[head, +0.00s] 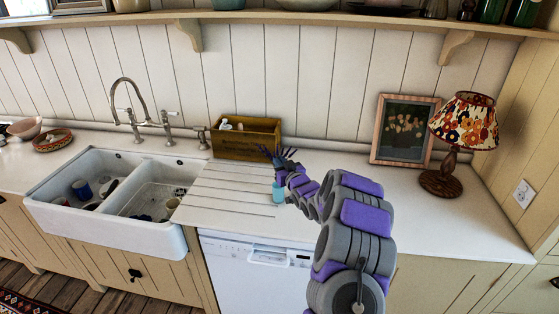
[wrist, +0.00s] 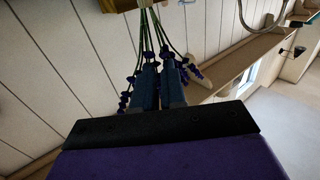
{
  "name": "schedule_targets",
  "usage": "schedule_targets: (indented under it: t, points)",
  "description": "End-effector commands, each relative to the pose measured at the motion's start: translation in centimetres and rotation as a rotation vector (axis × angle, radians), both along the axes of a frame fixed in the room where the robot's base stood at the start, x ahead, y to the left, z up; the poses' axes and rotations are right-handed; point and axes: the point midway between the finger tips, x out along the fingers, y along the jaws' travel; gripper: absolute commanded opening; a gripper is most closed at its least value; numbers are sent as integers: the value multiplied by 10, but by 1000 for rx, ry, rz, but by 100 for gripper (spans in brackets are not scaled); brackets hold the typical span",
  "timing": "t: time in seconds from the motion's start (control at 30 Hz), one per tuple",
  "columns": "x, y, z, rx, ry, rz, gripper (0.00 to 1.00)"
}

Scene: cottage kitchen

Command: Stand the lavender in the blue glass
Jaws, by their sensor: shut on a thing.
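My gripper (head: 284,168) is over the counter in the head view, shut on the lavender (head: 268,154). Its dark purple sprigs fan out around the fingers. In the wrist view the lavender's green stems (wrist: 150,35) run beyond the fingertips (wrist: 159,70), and purple flowers hang on both sides of them. The blue glass (head: 278,194) is small and light blue. It stands on the counter just below my gripper in the head view, partly hidden by my arm. I cannot tell whether any stem is inside the glass.
A wooden box (head: 245,142) stands behind on the counter (head: 330,160). The double sink (head: 110,215) with dishes is at left. A framed picture (head: 404,130) and a flowered lamp (head: 464,135) stand at right. A shelf (head: 300,18) runs above. The counter before the picture is clear.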

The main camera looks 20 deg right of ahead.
Motion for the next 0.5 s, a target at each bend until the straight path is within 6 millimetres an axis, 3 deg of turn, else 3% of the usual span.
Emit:
schedule_targets:
  t: [0.5]
  points:
    - [0, 2, -36, -3, -3, 1, 0]
